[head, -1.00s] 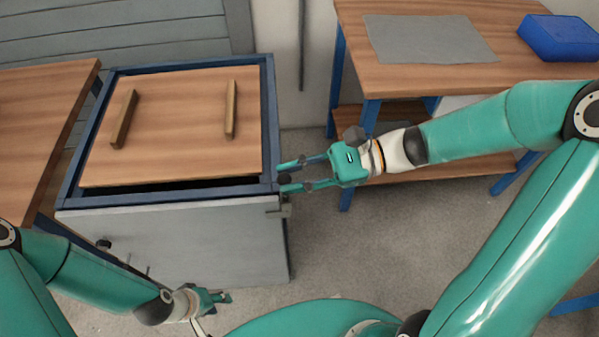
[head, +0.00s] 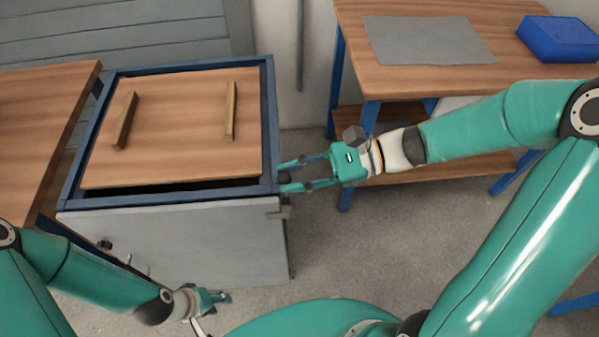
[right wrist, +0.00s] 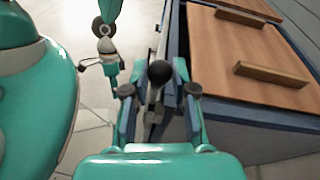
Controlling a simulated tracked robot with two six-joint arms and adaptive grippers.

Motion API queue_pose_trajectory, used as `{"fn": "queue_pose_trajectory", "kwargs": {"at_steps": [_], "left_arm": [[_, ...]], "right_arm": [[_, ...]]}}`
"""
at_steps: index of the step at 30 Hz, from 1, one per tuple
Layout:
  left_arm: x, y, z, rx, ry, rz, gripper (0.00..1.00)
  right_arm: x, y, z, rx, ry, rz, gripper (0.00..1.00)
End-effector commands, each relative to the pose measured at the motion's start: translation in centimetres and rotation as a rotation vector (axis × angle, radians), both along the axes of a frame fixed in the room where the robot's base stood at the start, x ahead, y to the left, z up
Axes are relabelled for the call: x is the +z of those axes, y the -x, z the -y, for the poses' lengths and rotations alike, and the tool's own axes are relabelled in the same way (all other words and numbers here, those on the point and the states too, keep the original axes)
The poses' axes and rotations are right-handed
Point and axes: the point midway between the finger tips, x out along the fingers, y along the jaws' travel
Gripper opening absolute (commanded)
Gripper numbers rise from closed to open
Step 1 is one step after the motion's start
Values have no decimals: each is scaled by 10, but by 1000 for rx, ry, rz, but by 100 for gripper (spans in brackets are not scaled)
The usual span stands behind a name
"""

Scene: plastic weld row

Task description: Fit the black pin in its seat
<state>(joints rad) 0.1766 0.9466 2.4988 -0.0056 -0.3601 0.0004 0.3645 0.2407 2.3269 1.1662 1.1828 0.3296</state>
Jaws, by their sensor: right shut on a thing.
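My right gripper (head: 282,177) is at the right front corner of the blue-framed cabinet, just above a small grey bracket (head: 279,212) on its front panel. In the right wrist view, the black pin's round head (right wrist: 159,72) shows between the fingers of my right gripper (right wrist: 159,92), which is shut on it. The pin's shaft is mostly hidden, and I cannot tell whether it touches a seat. My left gripper (head: 220,297) is low in front of the cabinet, apart from the pin; its fingers are too small to judge.
A wooden panel (head: 180,130) with two wooden bars lies in the cabinet's blue frame (head: 268,110). The grey front panel (head: 190,245) carries a small dark knob (head: 105,245). A bench with a grey mat (head: 430,40) and a blue box (head: 560,40) stands behind my right arm.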

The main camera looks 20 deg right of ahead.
Motion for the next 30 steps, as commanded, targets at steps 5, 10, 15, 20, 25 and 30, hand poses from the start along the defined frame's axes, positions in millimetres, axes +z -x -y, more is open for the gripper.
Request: {"fn": "queue_pose_trajectory", "kwargs": {"at_steps": [5, 10, 15, 20, 25, 30], "left_arm": [[1, 0, 0, 0, 0, 0, 40], [1, 0, 0, 0, 0, 0, 40], [-3, 0, 0, 0, 0, 0, 40], [-8, 0, 0, 0, 0, 0, 40], [-14, 0, 0, 0, 0, 0, 40], [-17, 0, 0, 0, 0, 0, 40]], "right_arm": [[0, 0, 0, 0, 0, -1, 0], [0, 0, 0, 0, 0, -1, 0], [-5, 0, 0, 0, 0, -1, 0], [-11, 0, 0, 1, 0, -1, 0], [-18, 0, 0, 1, -1, -1, 0], [-22, 0, 0, 1, -1, 0, 0]]}}
